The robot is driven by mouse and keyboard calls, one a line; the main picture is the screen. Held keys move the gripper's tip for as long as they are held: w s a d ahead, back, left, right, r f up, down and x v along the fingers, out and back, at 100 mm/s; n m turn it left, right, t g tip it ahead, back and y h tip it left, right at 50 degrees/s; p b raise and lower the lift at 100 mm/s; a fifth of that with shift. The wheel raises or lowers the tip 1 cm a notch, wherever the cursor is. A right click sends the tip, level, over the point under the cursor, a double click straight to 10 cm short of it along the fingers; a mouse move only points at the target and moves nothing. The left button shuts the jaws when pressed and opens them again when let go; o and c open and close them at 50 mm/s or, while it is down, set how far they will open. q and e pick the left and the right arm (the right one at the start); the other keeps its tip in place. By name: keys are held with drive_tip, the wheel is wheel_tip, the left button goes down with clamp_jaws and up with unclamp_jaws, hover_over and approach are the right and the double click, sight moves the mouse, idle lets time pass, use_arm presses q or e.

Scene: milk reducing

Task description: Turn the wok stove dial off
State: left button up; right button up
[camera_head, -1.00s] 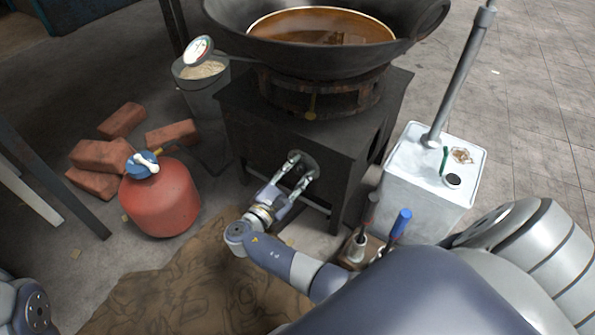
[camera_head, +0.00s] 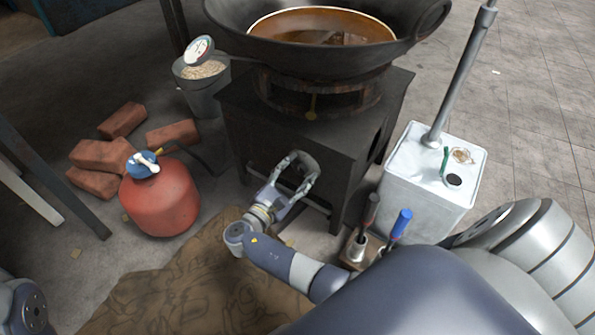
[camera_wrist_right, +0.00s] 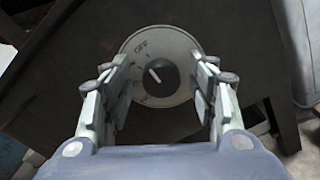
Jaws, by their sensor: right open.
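The wok stove (camera_head: 285,140) is a dark metal box in the middle of the head view, with the wok (camera_head: 310,58) on top. My right gripper (camera_head: 300,166) is at its front face. In the right wrist view the dial (camera_wrist_right: 185,92) is a pale round plate with a dark knob (camera_wrist_right: 163,76) and an OFF label at its upper left. The knob's white mark slants to the upper left, roughly toward OFF. My right gripper (camera_wrist_right: 160,85) is open, its fingers apart on either side of the knob. My left gripper is not in view.
A red gas cylinder (camera_head: 160,200) and several bricks (camera_head: 122,120) lie left of the stove. A bucket (camera_head: 202,92) stands behind them. A white canister (camera_head: 430,175) stands right, with blue-handled (camera_head: 402,222) and dark-handled tools before it. Brown cloth (camera_head: 190,290) covers the front floor.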

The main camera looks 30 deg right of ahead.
drive_tip(key=v, duration=1.2)
